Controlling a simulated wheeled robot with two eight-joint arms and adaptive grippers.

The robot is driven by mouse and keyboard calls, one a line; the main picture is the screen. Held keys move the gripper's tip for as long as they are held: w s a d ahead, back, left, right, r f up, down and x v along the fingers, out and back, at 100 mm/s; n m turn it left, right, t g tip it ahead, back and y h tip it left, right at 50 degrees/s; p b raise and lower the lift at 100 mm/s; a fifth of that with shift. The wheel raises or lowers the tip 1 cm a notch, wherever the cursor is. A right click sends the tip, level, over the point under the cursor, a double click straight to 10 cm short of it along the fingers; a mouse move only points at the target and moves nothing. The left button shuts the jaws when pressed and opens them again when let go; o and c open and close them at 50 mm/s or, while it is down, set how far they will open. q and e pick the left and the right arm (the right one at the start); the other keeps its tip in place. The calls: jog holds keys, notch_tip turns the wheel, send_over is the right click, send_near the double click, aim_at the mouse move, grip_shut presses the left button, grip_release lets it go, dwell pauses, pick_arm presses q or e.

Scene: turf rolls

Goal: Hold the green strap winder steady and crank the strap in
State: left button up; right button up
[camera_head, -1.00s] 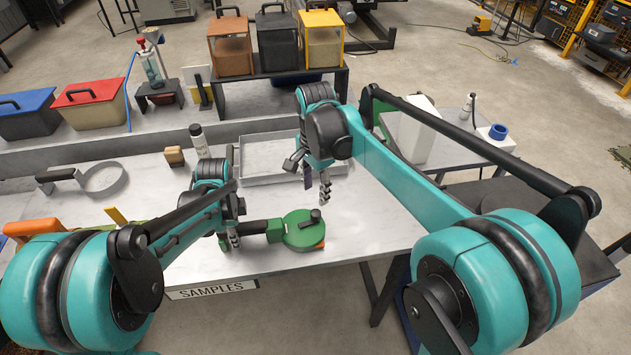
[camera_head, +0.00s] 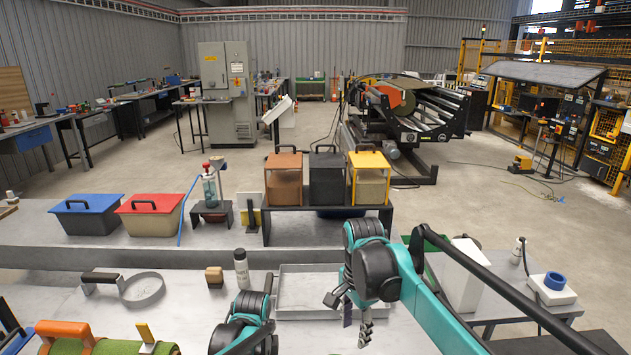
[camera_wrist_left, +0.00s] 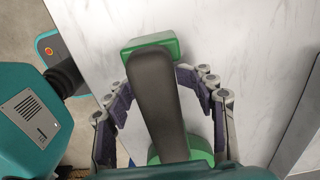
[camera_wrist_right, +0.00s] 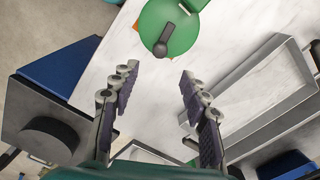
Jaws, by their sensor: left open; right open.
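The green strap winder is below the edge of the head view. In the right wrist view its round green body (camera_wrist_right: 183,22) with a dark crank knob (camera_wrist_right: 162,48) lies on the table, beyond the fingertips. My right gripper (camera_wrist_right: 158,72) is open and empty, apart from the winder; it also shows in the head view (camera_head: 357,322). In the left wrist view the winder's dark handle (camera_wrist_left: 157,95), with green ends, lies between the spread fingers of my left gripper (camera_wrist_left: 153,82). That gripper is open; I cannot tell whether it touches the handle.
A grey tray (camera_head: 300,314) lies near my right gripper. A bottle (camera_head: 241,268), a wooden block (camera_head: 214,277) and a ring with a dark handle (camera_head: 143,288) stand left of it. Lidded bins (camera_head: 150,220) line the back shelf. A green roll (camera_head: 120,346) is at the lower left.

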pick_arm(q)
notch_tip(320, 180, up, 12)
jog(key=shift+f, duration=0.2)
jog(key=shift+s+r, duration=0.1)
jog(key=shift+r, duration=0.15)
jog(key=s+a+n+t, duration=0.2)
jog(key=s+n+t, duration=0.1)
jog(key=s+n, duration=0.5)
jog(key=s+a+n+t, duration=0.3)
jog(key=s+n+t, duration=0.1)
jog(key=s+n, duration=0.4)
jog(key=shift+s+a+f+n, duration=0.25)
jog(key=shift+a+f+n, duration=0.1)
jog(key=shift+n, duration=0.65)
pick_arm(e)
jog(key=s+d+f+n+t, duration=0.3)
jog(key=s+n, duration=0.3)
jog(key=s, duration=0.2)
jog(key=s+d+f+n+t, duration=0.2)
jog(key=s+d+n+t, duration=0.2)
jog(key=s, duration=0.5)
jog(key=shift+s+d+f+n, duration=0.2)
jog(key=shift+d+f+n, duration=0.2)
jog(key=shift+n, duration=0.8)
